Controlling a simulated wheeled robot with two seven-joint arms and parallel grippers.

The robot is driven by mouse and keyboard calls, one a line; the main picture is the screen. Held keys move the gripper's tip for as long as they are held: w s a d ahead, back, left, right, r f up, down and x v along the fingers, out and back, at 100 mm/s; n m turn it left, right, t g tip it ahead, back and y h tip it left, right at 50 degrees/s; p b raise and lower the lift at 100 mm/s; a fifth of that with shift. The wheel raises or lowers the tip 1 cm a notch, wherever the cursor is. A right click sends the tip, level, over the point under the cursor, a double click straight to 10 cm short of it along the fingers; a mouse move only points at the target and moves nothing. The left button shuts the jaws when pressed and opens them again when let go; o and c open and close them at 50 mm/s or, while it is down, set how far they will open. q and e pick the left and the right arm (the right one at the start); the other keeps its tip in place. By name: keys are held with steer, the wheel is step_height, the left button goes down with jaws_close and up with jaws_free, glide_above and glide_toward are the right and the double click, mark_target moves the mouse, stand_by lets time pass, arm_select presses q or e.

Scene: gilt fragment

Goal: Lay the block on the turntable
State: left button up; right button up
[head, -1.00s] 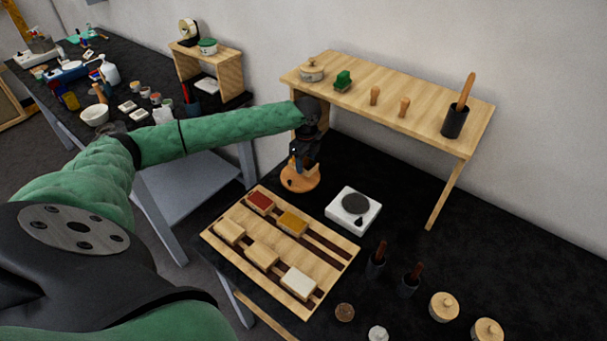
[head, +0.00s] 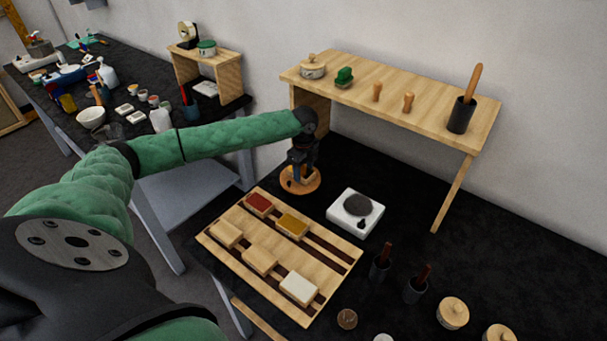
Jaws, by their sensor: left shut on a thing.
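The turntable, a round orange-brown wooden disc (head: 312,184), lies on the black table beyond the rack. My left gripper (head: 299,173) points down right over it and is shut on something. The held thing is mostly hidden by the dark fingers; I take it for the block, but its shape and colour cannot be made out. Whether it touches the disc cannot be told. My right gripper is out of view.
A wooden rack (head: 222,256) with several blocks, red-topped, ochre-topped and pale, lies in front. A white hot plate (head: 345,222) stands right of the disc. A wooden shelf (head: 440,128) rises behind. Dark tool cups (head: 380,268) and lidded pots (head: 452,312) stand front right.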

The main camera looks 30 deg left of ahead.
arm_select(q)
steer(key=shift+f, duration=0.1)
stand_by(0.3)
steer(key=o, duration=1)
